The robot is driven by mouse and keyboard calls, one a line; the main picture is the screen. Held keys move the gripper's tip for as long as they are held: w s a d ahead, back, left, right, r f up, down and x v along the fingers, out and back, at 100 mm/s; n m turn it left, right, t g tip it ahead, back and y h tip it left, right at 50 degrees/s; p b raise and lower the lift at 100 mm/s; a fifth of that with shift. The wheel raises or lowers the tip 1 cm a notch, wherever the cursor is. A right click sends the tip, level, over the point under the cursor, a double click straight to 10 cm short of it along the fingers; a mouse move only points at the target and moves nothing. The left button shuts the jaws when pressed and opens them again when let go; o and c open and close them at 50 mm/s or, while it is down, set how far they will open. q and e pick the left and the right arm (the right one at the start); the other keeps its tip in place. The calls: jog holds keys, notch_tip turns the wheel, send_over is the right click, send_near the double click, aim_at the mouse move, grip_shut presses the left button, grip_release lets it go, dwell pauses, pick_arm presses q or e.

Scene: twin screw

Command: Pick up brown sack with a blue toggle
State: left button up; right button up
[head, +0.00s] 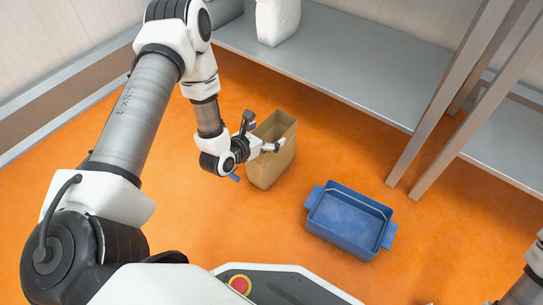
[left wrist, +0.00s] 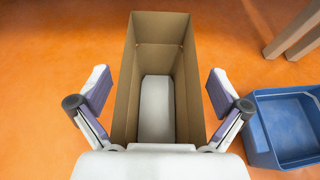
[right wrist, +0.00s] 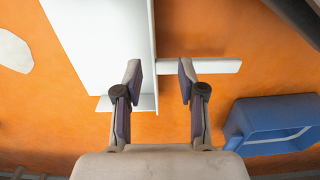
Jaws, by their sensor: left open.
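A brown open-topped container (head: 272,150), shaped like a box or stiff sack, stands upright on the orange floor in the head view. In the left wrist view its opening (left wrist: 122,95) faces the camera, and a pale block (left wrist: 157,110) lies inside. My left gripper (head: 262,135) is open at the container's upper part; in the left wrist view its fingers (left wrist: 160,92) are spread on either side, with no clear contact. A small blue piece (head: 235,177) shows beside the gripper; I cannot tell whether it is a toggle. My right gripper (right wrist: 160,82) is open and empty.
A blue bin (head: 349,218) with side handles stands on the floor right of the container. A grey shelf (head: 340,60) with upright posts (head: 450,95) is behind, bearing a white sack (head: 277,20). The floor between container and bin is clear.

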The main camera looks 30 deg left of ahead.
pick_arm(q)
jog(key=shift+w, duration=0.2)
jog(key=c, duration=1.1)
jog(key=shift+r, duration=0.1)
jog(key=shift+c, duration=0.2)
